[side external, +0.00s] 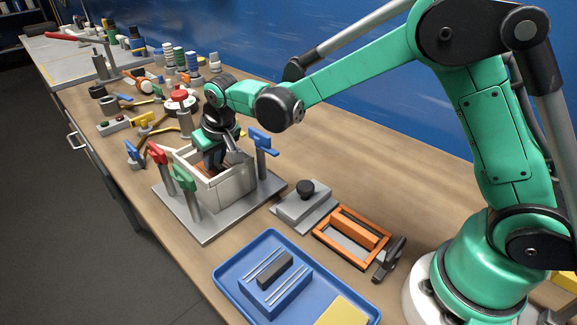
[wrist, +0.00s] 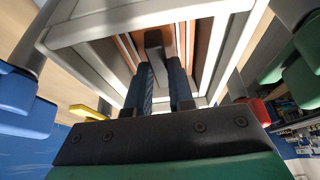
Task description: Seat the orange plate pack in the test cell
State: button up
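The test cell (side external: 236,185) is an open-topped pale box on a grey base plate. The wrist view looks into its pale walls (wrist: 222,60). The orange plate pack (wrist: 127,52) shows there as orange and pale strips between the walls, with a dark grip block (wrist: 153,40) on it. My gripper (side external: 214,166) points down into the cell's opening. Its two dark fingers (wrist: 161,75) lie on either side of the grip block and appear shut on it. The pack's lower part is hidden, so I cannot tell how deep it sits.
Red (side external: 157,154), green (side external: 185,178) and blue (side external: 262,140) clamp handles stand around the cell. A grey lid with a black knob (side external: 306,190), an orange frame (side external: 351,236) and a blue tray (side external: 228,277) with a blue pack (side external: 274,287) lie to the right.

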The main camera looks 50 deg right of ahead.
jog(key=o, duration=0.4)
jog(key=v, duration=1.2)
jog(key=s+d+f+t, duration=0.1)
jog(key=s+d, duration=0.1)
jog(key=s, duration=0.2)
jog(key=s+d+f, duration=0.1)
jog(key=s+d, duration=0.2)
jog(key=s, duration=0.2)
jog(key=s+d+f+t, duration=0.1)
jog(key=s+d, duration=0.2)
jog(key=s, duration=0.2)
jog(key=shift+f+t, duration=0.2)
jog(key=shift+t, duration=0.1)
